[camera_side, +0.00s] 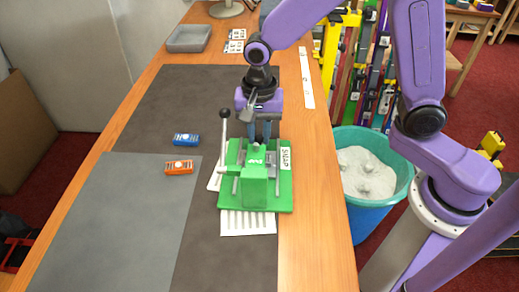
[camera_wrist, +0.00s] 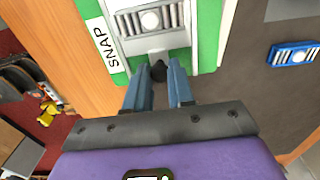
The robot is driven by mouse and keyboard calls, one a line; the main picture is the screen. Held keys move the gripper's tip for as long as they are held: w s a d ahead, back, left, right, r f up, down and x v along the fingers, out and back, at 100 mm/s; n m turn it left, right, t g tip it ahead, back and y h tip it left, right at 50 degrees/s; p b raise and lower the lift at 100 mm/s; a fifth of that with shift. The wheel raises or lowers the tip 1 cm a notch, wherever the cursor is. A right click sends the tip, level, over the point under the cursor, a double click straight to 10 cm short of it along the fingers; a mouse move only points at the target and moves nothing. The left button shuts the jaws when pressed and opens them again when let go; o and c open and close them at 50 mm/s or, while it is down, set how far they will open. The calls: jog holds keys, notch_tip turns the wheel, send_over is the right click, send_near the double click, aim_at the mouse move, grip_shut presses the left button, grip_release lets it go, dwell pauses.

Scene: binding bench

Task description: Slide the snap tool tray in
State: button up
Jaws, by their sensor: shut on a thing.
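The green snap machine (camera_side: 255,190), labelled SNAP, stands on the bench mat with a lever at its left. In the wrist view its green frame (camera_wrist: 207,40) surrounds a pale grey tool tray (camera_wrist: 150,44), which carries a slotted block with a round white disc. A dark knob (camera_wrist: 158,70) sticks out at the tray's near edge. My gripper (camera_wrist: 160,78) is shut on this knob, one blue finger on each side. In the side view my gripper (camera_side: 260,142) reaches down at the machine's far end. How far in the tray sits is hard to tell.
A blue block (camera_side: 186,140) and an orange block (camera_side: 179,168) lie left of the machine. The lever's black knob (camera_side: 225,113) rises close to my gripper. A printed sheet (camera_side: 248,224) lies under the machine's front. A teal bin (camera_side: 357,217) stands off the bench's right edge.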

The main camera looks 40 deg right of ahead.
jog(key=shift+s+a, duration=0.75)
jog(key=shift+a, duration=0.05)
jog(key=o, duration=0.5)
jog(key=shift+r, duration=5.05)
